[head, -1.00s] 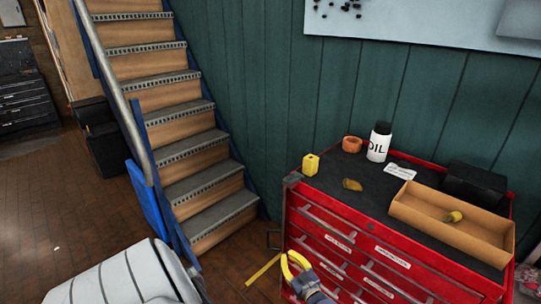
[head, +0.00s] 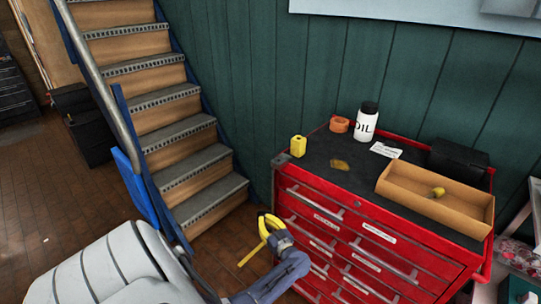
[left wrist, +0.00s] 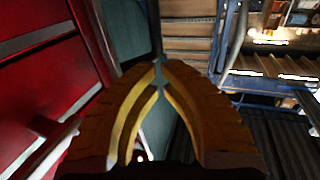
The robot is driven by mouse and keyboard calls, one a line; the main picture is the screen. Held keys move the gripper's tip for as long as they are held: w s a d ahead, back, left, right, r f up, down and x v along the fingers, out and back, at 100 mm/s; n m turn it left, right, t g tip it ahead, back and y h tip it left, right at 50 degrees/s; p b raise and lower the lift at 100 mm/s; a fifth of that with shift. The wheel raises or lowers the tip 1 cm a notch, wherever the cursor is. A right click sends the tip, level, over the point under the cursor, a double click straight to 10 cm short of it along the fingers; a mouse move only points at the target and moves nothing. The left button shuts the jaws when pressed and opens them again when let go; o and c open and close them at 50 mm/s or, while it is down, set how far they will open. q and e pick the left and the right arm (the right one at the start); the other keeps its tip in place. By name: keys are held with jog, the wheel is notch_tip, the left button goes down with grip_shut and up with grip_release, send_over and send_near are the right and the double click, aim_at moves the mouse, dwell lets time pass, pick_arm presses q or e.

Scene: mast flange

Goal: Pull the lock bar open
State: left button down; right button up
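The red tool cabinet (head: 345,235) stands at the right in the head view, with labelled drawers and pale handles. I cannot clearly single out the lock bar; the cabinet's left front edge is partly behind my gripper. My left gripper (head: 265,224), with yellow fingers, is just left of the cabinet's front corner, at drawer height. In the left wrist view its fingertips (left wrist: 160,64) nearly meet, with only a thin gap and nothing seen between them. The cabinet's red front (left wrist: 45,65) and a drawer handle (left wrist: 45,148) lie to their left. My right gripper is not in view.
On the cabinet top are a yellow container (head: 298,146), an orange ring (head: 339,125), an oil bottle (head: 366,122), a black case (head: 460,160) and an open cardboard box (head: 425,212). Stairs (head: 180,145) rise at the left. Floor shows between stairs and cabinet.

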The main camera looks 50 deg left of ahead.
aim_at(258, 212)
pick_arm(q)
jog(key=shift+x, duration=1.9)
jog(key=shift+a+m+t, duration=0.3)
jog(key=shift+m+t, duration=0.1)
jog(key=shift+t, duration=0.2)
jog(key=shift+a+m+t+h, duration=0.3)
jog(key=shift+m+t+h, duration=0.15)
jog(key=shift+t, duration=0.25)
jog(key=shift+w+a+m+t+h, duration=0.25)
jog(key=shift+a+m+t+h, duration=0.3)
jog(key=shift+a+m+t, duration=0.3)
jog(key=shift+w+a+m+t+h, duration=0.25)
jog(key=shift+a+m+t+h, duration=0.4)
jog(key=shift+t, duration=0.35)
jog(key=shift+w+a+m+t+h, duration=0.25)
jog(key=shift+a+m+t+h, duration=0.2)
jog(key=shift+a+m+t, duration=0.35)
jog(key=shift+w+a, duration=0.1)
